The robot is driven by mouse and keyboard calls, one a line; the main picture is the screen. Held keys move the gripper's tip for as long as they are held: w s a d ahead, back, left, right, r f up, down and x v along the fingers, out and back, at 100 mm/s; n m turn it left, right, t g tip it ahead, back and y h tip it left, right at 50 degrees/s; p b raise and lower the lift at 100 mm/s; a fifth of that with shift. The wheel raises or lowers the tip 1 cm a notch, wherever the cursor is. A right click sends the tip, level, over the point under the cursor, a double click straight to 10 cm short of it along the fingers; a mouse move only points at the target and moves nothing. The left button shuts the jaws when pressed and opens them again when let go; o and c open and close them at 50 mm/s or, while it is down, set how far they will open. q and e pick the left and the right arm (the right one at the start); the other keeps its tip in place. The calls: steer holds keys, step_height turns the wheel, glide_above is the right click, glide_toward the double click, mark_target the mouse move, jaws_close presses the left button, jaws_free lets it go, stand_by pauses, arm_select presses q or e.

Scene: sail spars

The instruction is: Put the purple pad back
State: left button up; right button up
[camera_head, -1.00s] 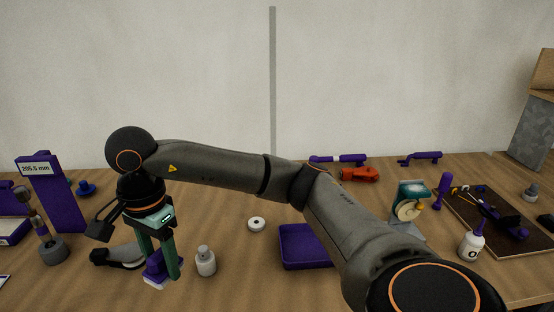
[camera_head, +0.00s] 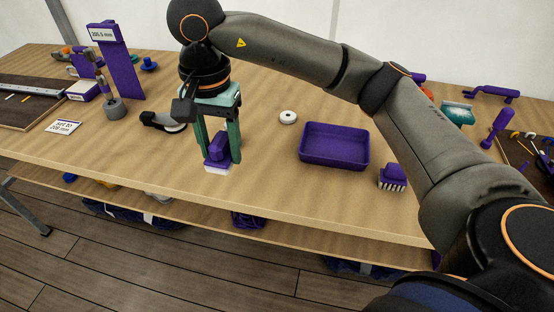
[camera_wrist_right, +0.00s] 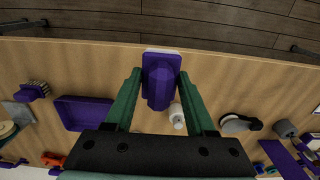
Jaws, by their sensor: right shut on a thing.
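The purple pad (camera_head: 217,148) has a purple grip block on a white base. My right gripper (camera_head: 221,160) is shut on it and points down near the table's front edge. In the right wrist view the pad (camera_wrist_right: 160,72) sits between the green fingers (camera_wrist_right: 160,92), its white base towards the table's front edge. I cannot tell whether the base touches the table or hangs just above it. My left gripper is not in view.
An empty purple tray (camera_head: 335,162) stands to the right, with a purple brush (camera_head: 392,180) beside it. A small bottle (camera_wrist_right: 177,116) is close to the pad. A dark grey tool (camera_head: 163,122) lies to the left.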

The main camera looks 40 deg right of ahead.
steer(key=w+d+f, duration=0.1)
steer(key=d+f, duration=0.1)
steer(key=d, duration=0.2)
steer(key=w+d+f+p, duration=0.1)
steer(key=w+d+f, duration=0.1)
steer(key=d+f, duration=0.1)
steer(key=w+d+f, duration=0.1)
steer(key=d+f, duration=0.2)
steer(key=d, duration=0.1)
steer(key=shift+w+d+f+p, duration=0.1)
steer(key=shift+w+d+p, duration=0.2)
steer(key=shift+p, duration=0.1)
steer(key=shift+w+d+f, duration=0.1)
steer(key=shift+d+f, duration=0.25)
steer(key=shift+f, duration=0.15)
steer(key=f, duration=0.1)
steer(key=f+p, duration=0.1)
steer(key=f, duration=0.1)
steer(key=shift+d+f, duration=0.1)
steer(key=shift+d, duration=0.2)
steer(key=shift+w+f, duration=0.1)
steer(key=shift+f, duration=0.15)
